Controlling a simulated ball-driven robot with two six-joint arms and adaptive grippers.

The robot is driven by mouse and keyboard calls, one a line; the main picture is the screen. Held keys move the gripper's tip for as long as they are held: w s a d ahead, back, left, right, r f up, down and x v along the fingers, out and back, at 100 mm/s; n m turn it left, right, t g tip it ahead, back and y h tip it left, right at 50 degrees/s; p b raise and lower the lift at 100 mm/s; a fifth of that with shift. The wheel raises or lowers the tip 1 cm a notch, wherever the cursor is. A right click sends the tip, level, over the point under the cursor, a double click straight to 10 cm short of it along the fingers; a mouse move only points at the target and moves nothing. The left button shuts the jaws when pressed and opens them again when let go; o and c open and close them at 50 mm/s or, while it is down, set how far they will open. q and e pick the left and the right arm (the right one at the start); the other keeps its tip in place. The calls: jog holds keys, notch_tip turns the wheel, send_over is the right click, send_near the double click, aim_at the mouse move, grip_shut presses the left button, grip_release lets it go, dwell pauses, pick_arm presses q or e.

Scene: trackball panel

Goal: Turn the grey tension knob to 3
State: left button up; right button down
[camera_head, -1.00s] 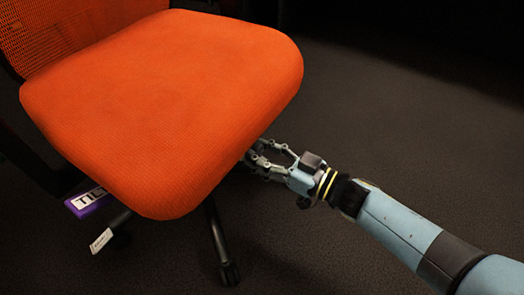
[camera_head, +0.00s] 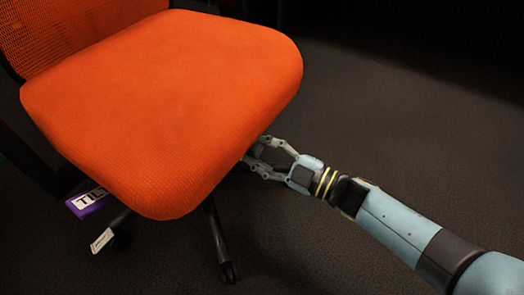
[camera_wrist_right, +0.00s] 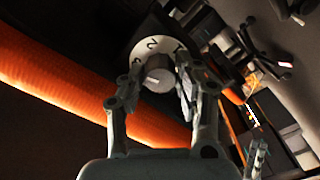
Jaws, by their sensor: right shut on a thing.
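The grey tension knob (camera_wrist_right: 158,76) shows in the right wrist view, in front of a pale dial plate (camera_wrist_right: 147,45). Numerals, including what look like a 1 and a 2, are on the plate; I cannot read the knob's exact setting. My right gripper (camera_wrist_right: 154,86) has its fingers on either side of the knob and is shut on it. In the head view, my right gripper (camera_head: 256,152) reaches under the right edge of the orange chair seat (camera_head: 165,100), which hides the knob and fingertips' contact there. My left gripper is out of view.
A purple label reading "TIL" (camera_head: 88,203) and a lever with a white tag (camera_head: 102,241) stick out under the seat's left front. A black chair leg (camera_head: 219,245) stands below. The dark floor at right is clear. Blurred furniture shows beyond in the wrist view.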

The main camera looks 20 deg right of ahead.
jog(key=shift+f+n, duration=0.1)
jog(key=shift+n, duration=0.5)
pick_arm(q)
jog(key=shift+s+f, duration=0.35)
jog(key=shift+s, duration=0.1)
pick_arm(e)
jog(key=shift+n, duration=0.4)
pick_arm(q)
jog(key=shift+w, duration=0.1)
pick_arm(e)
jog(key=shift+s, duration=0.1)
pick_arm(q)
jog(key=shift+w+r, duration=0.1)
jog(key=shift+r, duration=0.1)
pick_arm(e)
jog(key=c, duration=0.9)
grip_release()
jog(key=shift+c, duration=0.2)
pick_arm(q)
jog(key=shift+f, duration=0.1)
pick_arm(e)
jog(key=v, duration=1.2)
